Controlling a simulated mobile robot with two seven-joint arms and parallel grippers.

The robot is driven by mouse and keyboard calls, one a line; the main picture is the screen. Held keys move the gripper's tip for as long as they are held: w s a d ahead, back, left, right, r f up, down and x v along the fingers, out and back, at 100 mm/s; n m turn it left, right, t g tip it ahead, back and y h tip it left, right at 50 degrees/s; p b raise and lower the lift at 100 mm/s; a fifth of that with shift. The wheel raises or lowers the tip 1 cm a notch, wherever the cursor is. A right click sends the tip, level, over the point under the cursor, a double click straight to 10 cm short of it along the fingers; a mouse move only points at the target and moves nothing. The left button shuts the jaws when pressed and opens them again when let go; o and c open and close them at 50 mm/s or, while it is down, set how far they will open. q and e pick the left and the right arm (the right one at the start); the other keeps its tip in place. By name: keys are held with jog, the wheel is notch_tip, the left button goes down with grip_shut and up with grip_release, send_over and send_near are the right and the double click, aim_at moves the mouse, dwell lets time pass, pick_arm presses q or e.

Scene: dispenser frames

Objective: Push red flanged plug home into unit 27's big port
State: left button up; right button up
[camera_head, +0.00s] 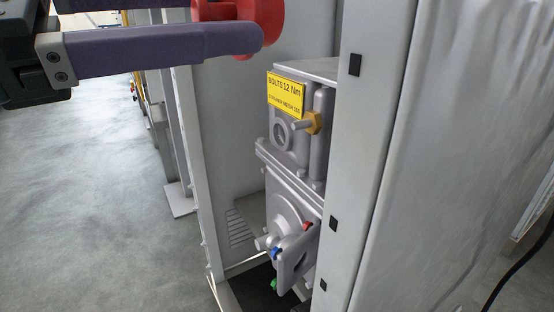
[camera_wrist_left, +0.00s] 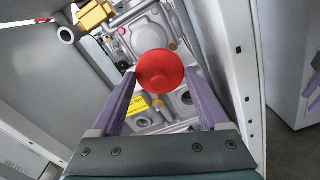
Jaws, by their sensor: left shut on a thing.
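The red flanged plug shows at the top edge of the head view (camera_head: 272,14) and as a round red disc in the wrist view (camera_wrist_left: 160,72). My left gripper (camera_head: 250,38) is shut on it, with one purple finger on each side in the wrist view (camera_wrist_left: 161,78). The plug is held in the air, apart from the grey metal unit (camera_head: 292,205) inside the cabinet. A round port (camera_head: 281,136) shows on the unit below its yellow label. No number 27 is readable, and I cannot tell which opening is the big port.
The yellow label (camera_head: 286,95) reads "BOLTS 12 Nm". A brass fitting (camera_head: 314,123) sticks out beside the port. A pale cabinet post (camera_head: 357,150) stands close to the right of the unit. Open grey floor (camera_head: 90,200) lies at the left.

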pick_arm(q)
jog(key=d+f+b, duration=0.3)
jog(key=f+b, duration=1)
jog(key=f, duration=0.2)
jog(key=shift+w+f, duration=0.35)
jog(key=shift+w, duration=0.1)
pick_arm(e)
notch_tip(320, 180, down, 16)
pick_arm(q)
jog(key=shift+d, duration=0.1)
pick_arm(e)
jog(key=shift+r, duration=0.1)
pick_arm(q)
jog(key=shift+p+x, duration=1.05)
jog(key=shift+x, duration=1.8)
pick_arm(e)
jog(key=shift+r, duration=0.95)
pick_arm(q)
jog(key=shift+r+p, duration=0.1)
jog(key=shift+p, duration=0.3)
pick_arm(e)
jog(key=shift+r, duration=0.35)
pick_arm(q)
jog(key=shift+x, duration=1.6)
pick_arm(e)
jog(key=shift+r, duration=0.25)
